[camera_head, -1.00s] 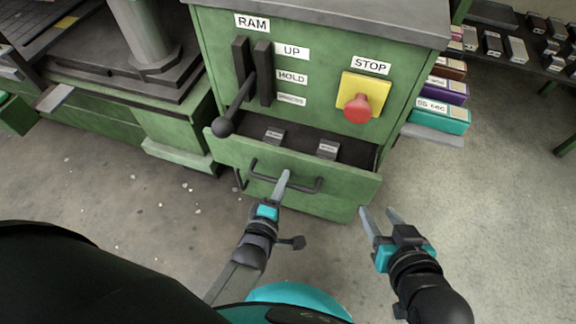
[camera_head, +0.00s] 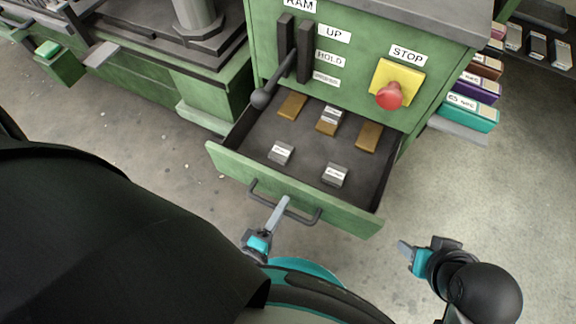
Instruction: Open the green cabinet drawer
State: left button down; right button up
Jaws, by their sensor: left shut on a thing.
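The green cabinet (camera_head: 350,62) stands ahead, and its drawer (camera_head: 240,172) is pulled well out toward me. A dark bar handle (camera_head: 308,215) runs along the drawer's front. My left gripper (camera_head: 281,206) is shut on the handle near its middle. My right gripper (camera_head: 403,247) is to the right of the drawer, apart from it; its fingers overlap, so I cannot tell if they are open. Inside the dark drawer lie grey labelled blocks (camera_head: 281,152) (camera_head: 335,175) and several brown blocks (camera_head: 369,137).
A lever with a black knob (camera_head: 262,98) and a red stop button (camera_head: 389,96) on a yellow plate (camera_head: 408,76) project from the cabinet above the drawer. Coloured boxes (camera_head: 473,112) sit on a shelf at the right. Bare floor (camera_head: 470,185) lies to the right of the drawer.

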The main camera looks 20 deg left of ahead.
pick_arm(q)
jog(key=shift+f+v, duration=0.2)
jog(key=shift+v, duration=0.85)
pick_arm(e)
jog(key=shift+f, duration=0.3)
pick_arm(q)
jog(key=c, duration=0.8)
grip_release()
jog(key=shift+c, duration=0.2)
